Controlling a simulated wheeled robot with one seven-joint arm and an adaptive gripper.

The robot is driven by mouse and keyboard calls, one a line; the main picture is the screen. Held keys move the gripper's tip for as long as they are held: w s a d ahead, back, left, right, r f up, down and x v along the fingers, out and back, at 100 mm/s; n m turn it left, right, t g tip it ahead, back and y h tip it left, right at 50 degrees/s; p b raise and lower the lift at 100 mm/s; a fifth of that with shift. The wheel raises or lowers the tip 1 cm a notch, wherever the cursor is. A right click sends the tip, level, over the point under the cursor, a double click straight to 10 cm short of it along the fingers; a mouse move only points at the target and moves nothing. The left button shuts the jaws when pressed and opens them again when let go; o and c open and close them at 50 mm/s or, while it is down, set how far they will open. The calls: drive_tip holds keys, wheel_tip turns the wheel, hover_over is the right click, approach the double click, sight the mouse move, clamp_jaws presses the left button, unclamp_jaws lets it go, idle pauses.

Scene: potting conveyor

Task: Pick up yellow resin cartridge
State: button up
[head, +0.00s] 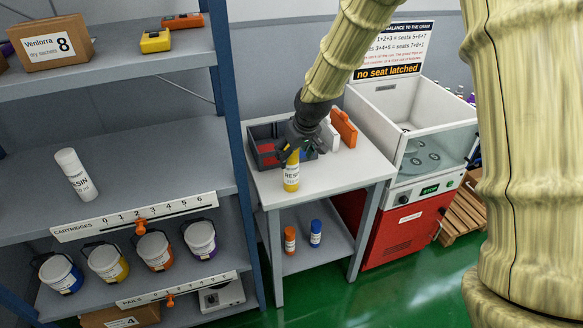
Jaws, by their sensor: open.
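The yellow resin cartridge (291,182) stands upright near the front edge of the small grey table (335,182). Its white label with the word RESIN faces me. My dark gripper (292,158) is at the upper part of the cartridge, with its fingers open around or just in front of it. The fingers hide part of the cartridge's top, and I cannot tell whether they touch it.
An orange cartridge (290,240) and a blue cartridge (315,233) stand on the lower shelf. The left rack holds a white cartridge (76,175) and several pails. The white-and-red machine (410,225) stands right.

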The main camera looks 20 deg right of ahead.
sight(291, 168)
drive_tip(key=shift+p+x, duration=0.95)
drive_tip(key=shift+x, duration=1.55)
drive_tip(key=shift+c, duration=0.4)
drive_tip(key=c, duration=1.3)
drive_tip(key=shift+o, duration=0.2)
